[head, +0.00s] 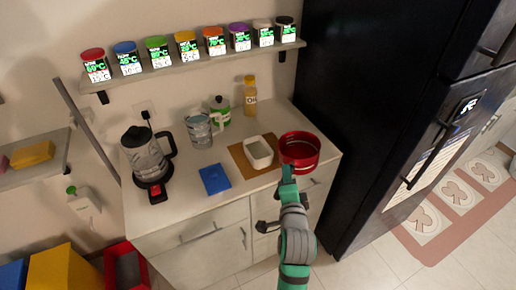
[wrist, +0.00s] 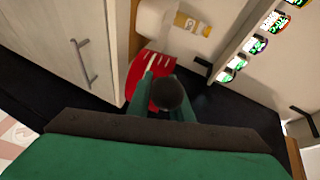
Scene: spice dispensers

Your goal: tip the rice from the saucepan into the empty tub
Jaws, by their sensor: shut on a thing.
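The red saucepan (head: 299,138) is at the right end of the counter in the head view, its open top facing up toward the camera. My gripper (head: 288,180) is at its near side, shut on its dark handle, which shows between the green fingers in the wrist view (wrist: 166,96). The saucepan's red side (wrist: 152,66) shows beyond the fingers. I cannot make out rice inside it, or whether it touches the counter. The white tub (head: 258,152) stands upright just left of the saucepan; its inside looks empty. It also seems to show in the wrist view (wrist: 153,20).
A brown board (head: 238,156) lies under the tub. A blue packet (head: 214,179), a kettle (head: 145,155), a glass jug (head: 199,130) and an oil bottle (head: 250,98) are on the counter. Spice jars line the shelf (head: 190,72) above. A black fridge (head: 385,90) stands close on the right.

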